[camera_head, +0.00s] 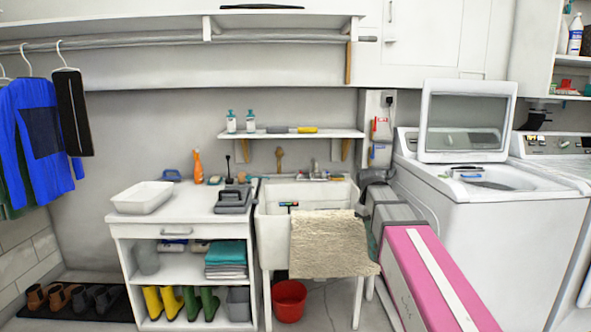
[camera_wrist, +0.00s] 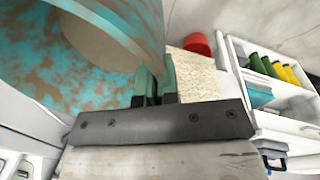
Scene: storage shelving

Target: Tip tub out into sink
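A round tub (camera_wrist: 70,85), mottled teal and rusty brown, fills the upper left of the wrist view, close to my gripper. My gripper (camera_wrist: 155,88) has its two fingertips close together at the tub's edge and appears shut on its wall. I cannot tell what the tub holds.
A white counter (camera_head: 180,208) left of the sink carries a white basin (camera_head: 142,197) and a grey caddy (camera_head: 233,200). A red bucket (camera_head: 289,300) stands under the sink. A washing machine (camera_head: 490,225) with its lid up is at the right. A small shelf (camera_head: 290,134) hangs above the sink.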

